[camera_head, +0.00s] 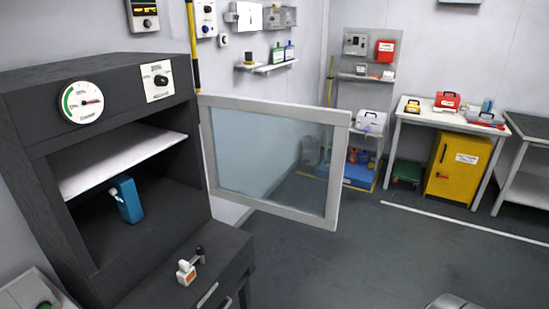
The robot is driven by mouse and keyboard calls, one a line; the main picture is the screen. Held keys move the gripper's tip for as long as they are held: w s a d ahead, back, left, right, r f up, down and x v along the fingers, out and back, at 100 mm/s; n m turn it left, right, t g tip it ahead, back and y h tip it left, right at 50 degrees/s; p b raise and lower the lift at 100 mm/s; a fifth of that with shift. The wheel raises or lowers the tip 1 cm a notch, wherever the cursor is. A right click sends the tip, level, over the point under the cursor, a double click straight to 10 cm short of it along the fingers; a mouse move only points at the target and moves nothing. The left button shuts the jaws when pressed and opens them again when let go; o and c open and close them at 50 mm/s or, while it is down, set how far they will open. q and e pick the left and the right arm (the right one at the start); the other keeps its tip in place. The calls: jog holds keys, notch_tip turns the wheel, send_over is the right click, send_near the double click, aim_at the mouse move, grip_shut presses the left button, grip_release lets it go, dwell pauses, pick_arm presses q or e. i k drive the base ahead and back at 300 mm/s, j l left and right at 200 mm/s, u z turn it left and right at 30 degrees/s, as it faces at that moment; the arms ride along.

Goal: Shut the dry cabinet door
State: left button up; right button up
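The dry cabinet (47,149) is dark grey and stands at the left, with its front open. Its door (335,170), a glass pane in a light grey frame, stands swung wide open to the right of the cabinet, joined along its left edge. Inside the cabinet are a white shelf (110,165) and a blue bottle (128,200) below it. A round dial (82,102) and a knob plate (158,79) sit on the cabinet's top front.
A dark lower unit (225,245) with a small white device with a dark lever (188,270) juts out below the cabinet opening. A white table (455,122) and yellow cabinet (458,168) stand at the back right. The grey floor (400,250) beyond the door is clear.

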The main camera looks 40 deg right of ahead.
aim_at(341, 119)
jog(key=l+u, duration=0.1)
jog(key=u, duration=0.7)
jog(key=k+l+u, duration=0.1)
jog(key=u, duration=0.25)
jog(key=l, duration=0.75)
jog(key=k+l, duration=0.15)
jog(key=l, duration=1.4)
jog(key=k+u, duration=0.05)
